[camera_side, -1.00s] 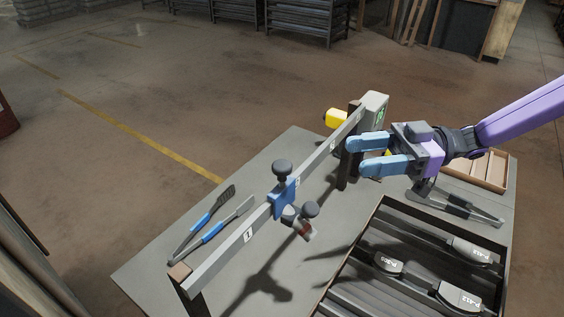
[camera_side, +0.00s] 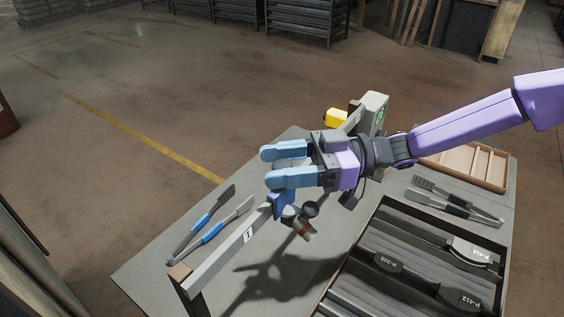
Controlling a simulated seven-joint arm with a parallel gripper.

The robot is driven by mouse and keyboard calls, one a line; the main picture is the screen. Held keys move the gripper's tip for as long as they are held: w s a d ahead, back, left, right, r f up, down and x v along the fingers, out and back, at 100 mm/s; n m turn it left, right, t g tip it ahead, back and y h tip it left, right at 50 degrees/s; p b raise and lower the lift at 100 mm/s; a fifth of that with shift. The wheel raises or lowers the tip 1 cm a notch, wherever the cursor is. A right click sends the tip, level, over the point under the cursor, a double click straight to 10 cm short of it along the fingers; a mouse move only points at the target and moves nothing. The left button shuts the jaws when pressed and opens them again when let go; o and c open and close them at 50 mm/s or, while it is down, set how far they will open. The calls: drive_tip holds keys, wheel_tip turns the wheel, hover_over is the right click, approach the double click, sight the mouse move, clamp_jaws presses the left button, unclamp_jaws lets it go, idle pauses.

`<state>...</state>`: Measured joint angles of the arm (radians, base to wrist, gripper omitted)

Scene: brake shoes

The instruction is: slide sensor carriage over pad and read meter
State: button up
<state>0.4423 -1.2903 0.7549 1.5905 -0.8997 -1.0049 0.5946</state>
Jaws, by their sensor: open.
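My gripper (camera_side: 268,168) has blue fingers, spread apart and empty. It is over the rail, at the blue sensor carriage (camera_side: 281,203), and covers the carriage's upper part and its top knob. I cannot tell whether the fingers touch the carriage. The carriage sits on the grey rail (camera_side: 222,260), with a dark side knob (camera_side: 309,209) and a small reddish-tipped part below it. A grey box with a green display (camera_side: 378,112), likely the meter, stands at the rail's far end. Brake shoes (camera_side: 385,260) lie in a dark tray; I see no pad clearly under the carriage.
The tray (camera_side: 384,200) fills the table's front right. A yellow object (camera_side: 336,118) is behind the rail. Bare table (camera_side: 150,270) shows at the left.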

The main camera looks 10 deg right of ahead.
clamp_jaws()
drive_tip(key=w+d, duration=0.4)
drive_tip(key=w, duration=0.1)
drive_tip(key=w+d, duration=0.4)
drive_tip(key=d, duration=0.1)
drive_tip(key=shift+w+d+r, duration=0.2)
drive_tip(key=shift+w+d, duration=0.1)
drive_tip(key=shift+w, duration=0.05)
unclamp_jaws()
drive_tip(key=shift+f, duration=0.1)
drive_tip(key=d, duration=1.7)
drive_tip(key=shift+d, duration=0.25)
